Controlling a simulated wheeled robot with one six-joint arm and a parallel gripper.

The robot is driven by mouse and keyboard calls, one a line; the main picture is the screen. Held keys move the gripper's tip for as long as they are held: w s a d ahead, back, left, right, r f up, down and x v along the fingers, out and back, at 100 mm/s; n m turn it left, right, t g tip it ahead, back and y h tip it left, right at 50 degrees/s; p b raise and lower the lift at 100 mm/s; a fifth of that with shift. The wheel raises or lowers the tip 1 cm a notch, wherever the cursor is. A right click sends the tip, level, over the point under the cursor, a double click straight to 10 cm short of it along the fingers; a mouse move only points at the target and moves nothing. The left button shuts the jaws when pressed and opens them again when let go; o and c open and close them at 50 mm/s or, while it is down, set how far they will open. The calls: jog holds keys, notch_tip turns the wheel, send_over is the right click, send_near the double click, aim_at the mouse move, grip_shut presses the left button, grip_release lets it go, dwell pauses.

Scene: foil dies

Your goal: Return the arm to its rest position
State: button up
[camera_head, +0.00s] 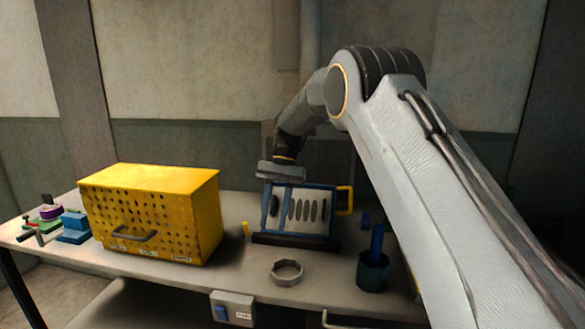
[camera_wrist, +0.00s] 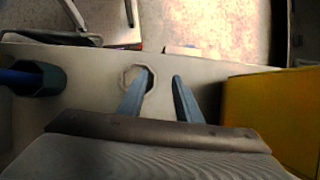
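My arm reaches from the right of the head view over the workbench (camera_head: 215,278), and its wrist hangs above a blue-framed rack with dark oval slots (camera_head: 326,211). In the wrist view, my gripper (camera_wrist: 160,77) is open, its two blue-grey fingers apart with nothing held between them. Beyond the left fingertip, a grey octagonal ring (camera_wrist: 126,79) lies on the bench; it also shows in the head view (camera_head: 287,281). In the head view the fingers cannot be told clearly from the rack behind them.
A yellow perforated box (camera_head: 150,212) stands left of the rack, with blue, green and purple items (camera_head: 74,222) beyond it. A dark cup (camera_head: 372,275) holding a blue rod stands at right. A switch box (camera_head: 232,308) sits on the front edge. The bench around the ring is clear.

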jog(key=s+d+f+t, duration=0.25)
jog(key=s+d, duration=0.65)
jog(key=d, duration=0.5)
jog(key=s+d+f+n+t+h, duration=0.1)
jog(key=s+d+t, duration=0.1)
jog(key=s+d, duration=0.3)
jog(key=s+d+f+n+t+h, duration=0.1)
jog(key=s+d, duration=0.4)
jog(key=s, duration=0.8)
jog(key=shift+s+d+f+n+t, duration=0.3)
jog(key=shift+f+n+t, duration=0.1)
jog(key=shift+f, duration=0.25)
